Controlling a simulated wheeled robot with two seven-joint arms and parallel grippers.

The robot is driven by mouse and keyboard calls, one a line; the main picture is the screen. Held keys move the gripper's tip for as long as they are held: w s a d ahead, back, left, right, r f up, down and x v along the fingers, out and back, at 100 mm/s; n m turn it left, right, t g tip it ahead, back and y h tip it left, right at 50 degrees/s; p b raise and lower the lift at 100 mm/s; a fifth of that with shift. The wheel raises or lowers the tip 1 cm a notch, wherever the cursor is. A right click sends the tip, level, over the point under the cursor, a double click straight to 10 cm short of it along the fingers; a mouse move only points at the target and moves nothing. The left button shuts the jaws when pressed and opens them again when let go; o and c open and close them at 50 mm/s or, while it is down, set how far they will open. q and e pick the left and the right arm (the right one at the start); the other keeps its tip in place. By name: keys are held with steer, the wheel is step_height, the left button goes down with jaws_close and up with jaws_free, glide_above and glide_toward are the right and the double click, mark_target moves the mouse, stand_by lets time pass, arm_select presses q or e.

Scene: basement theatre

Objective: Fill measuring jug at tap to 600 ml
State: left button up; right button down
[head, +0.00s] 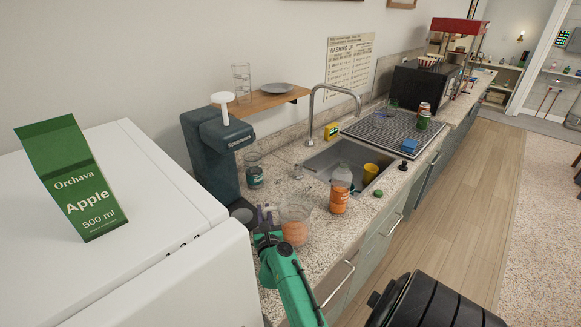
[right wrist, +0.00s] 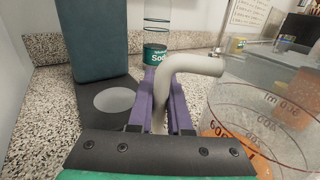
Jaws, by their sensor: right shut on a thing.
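The clear measuring jug (head: 296,217) is upright near the counter's front edge, left of the sink. In the right wrist view the jug (right wrist: 275,115) shows red markings and an orange patch low down; I cannot tell whether that is contents. I see no water running. My left gripper is out of view.
A yellow cup (head: 370,173) is in the sink. A dark drinks machine (head: 215,150) and a teal-labelled soda bottle (head: 254,175) stand behind the jug. A drying rack (head: 385,130) lies beyond the sink.

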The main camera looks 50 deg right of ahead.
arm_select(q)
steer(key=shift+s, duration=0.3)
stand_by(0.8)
arm_select(e)
steer(key=shift+r+p, duration=0.75)
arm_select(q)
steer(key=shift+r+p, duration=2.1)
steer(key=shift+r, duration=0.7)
arm_select(e)
step_height(320, 180, up, 8)
steer(key=shift+r, duration=0.25)
